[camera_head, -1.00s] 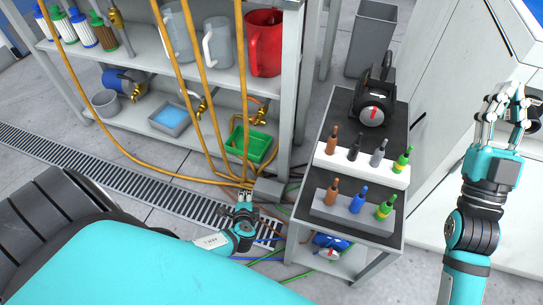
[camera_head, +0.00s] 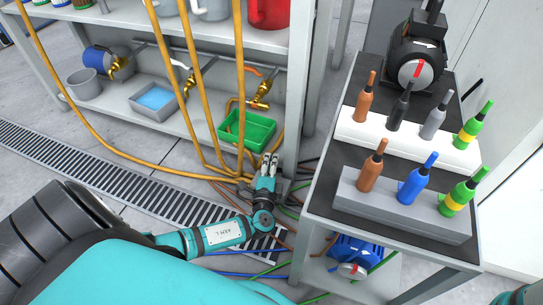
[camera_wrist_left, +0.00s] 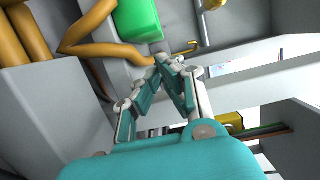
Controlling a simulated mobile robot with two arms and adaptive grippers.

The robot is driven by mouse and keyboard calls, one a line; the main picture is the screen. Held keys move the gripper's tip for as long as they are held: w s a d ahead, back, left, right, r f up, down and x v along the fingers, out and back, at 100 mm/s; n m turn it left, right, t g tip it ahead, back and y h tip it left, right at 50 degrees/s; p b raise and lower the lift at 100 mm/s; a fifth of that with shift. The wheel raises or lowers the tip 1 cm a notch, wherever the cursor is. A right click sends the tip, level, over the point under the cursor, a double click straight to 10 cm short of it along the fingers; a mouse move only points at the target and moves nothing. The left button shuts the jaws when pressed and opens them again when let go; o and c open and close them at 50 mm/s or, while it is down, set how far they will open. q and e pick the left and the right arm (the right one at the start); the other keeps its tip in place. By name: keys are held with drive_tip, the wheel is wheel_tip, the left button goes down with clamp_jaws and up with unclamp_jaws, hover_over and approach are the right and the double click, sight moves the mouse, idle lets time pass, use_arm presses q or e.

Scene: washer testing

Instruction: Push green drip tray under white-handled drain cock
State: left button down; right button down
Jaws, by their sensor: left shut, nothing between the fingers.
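The green drip tray (camera_head: 262,129) sits on the low shelf at its right end, beneath a brass cock with an orange handle (camera_head: 252,71). My left gripper (camera_head: 269,158) is shut and empty, just in front of the green tray and near the shelf's right post. In the left wrist view the green tray (camera_wrist_left: 138,18) is at the top, and my fingertips (camera_wrist_left: 170,62) are together below it, apparently apart from it. My right gripper is out of view.
The grey tray (camera_head: 136,101) with blue liquid stands left of the green tray. A grey bucket (camera_head: 84,84) is further left. Orange hoses (camera_head: 205,130) hang before the shelf, one close to the green tray. A cart (camera_head: 321,206) with bottles stands right of my left arm.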

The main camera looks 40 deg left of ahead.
sight(274, 152)
use_arm(q)
drive_tip(key=b+x, duration=0.2)
drive_tip(key=x, duration=0.4)
drive_tip(key=shift+f+b, duration=0.2)
drive_tip(key=shift+b, duration=0.15)
drive_tip(key=shift+w+a+r, duration=0.15)
drive_tip(key=shift+w+a, duration=0.2)
drive_tip(key=shift+w, duration=0.25)
